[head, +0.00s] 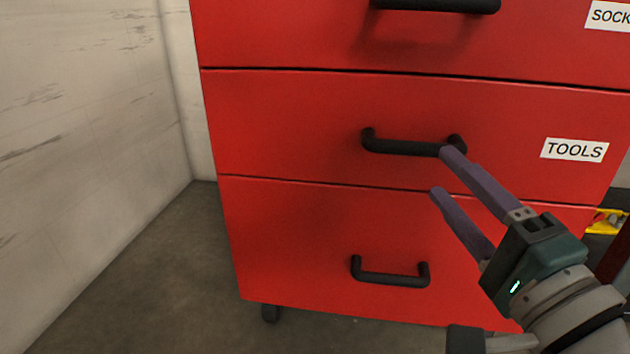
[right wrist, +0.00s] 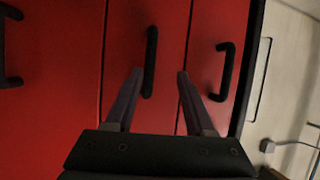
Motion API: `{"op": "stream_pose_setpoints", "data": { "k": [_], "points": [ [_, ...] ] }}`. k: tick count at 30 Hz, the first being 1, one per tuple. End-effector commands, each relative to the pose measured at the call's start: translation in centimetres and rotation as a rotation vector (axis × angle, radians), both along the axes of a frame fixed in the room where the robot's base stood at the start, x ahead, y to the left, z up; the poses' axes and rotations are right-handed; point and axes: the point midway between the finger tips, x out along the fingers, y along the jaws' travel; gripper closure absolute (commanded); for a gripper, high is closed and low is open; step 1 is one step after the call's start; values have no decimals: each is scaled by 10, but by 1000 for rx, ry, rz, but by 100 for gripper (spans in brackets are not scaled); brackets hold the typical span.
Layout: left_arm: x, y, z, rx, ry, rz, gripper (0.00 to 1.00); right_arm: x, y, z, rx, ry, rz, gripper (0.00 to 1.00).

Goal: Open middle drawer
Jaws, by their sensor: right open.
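The middle drawer (head: 300,125) of a red cabinet is closed, with a "TOOLS" label on its right. Its black bar handle (head: 405,147) runs across the drawer front. My right gripper (head: 443,172) is open in front of this drawer, its upper finger overlapping the handle's right end in the head view. In the right wrist view the same handle (right wrist: 150,62) lies between the two open fingers (right wrist: 160,73), nearer the left one. I cannot tell whether a finger touches it. My left gripper is not in view.
The top drawer handle (head: 435,5) and the bottom drawer handle (head: 390,278) are above and below; both drawers look closed. A pale wall (head: 90,130) stands to the left. Bare floor (head: 170,270) lies at the lower left. A yellow object (head: 606,222) is at the right edge.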

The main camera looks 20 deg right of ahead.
Motion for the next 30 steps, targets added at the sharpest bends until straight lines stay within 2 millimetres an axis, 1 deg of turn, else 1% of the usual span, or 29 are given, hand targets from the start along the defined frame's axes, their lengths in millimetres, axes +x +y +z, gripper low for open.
{"op": "stream_pose_setpoints", "data": {
  "k": [1,4,8,15,18,21,25,30],
  "points": [
    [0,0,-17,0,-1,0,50,0,-4,-16,10,-10,-14,45],
    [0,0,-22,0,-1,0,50,0,-9,-20,25,-20,-28,45],
    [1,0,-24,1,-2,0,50,11,-12,-17,29,-28,-35,45],
    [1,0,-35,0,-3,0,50,56,-18,-8,30,-29,-35,45],
    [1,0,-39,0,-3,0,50,73,-21,-5,29,-28,-33,45],
    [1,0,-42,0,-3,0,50,85,-23,-3,29,-26,-34,45],
    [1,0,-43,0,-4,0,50,93,-24,-1,28,-23,-33,45],
    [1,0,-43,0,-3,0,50,95,-24,0,28,-21,-32,45]
  ]
}}
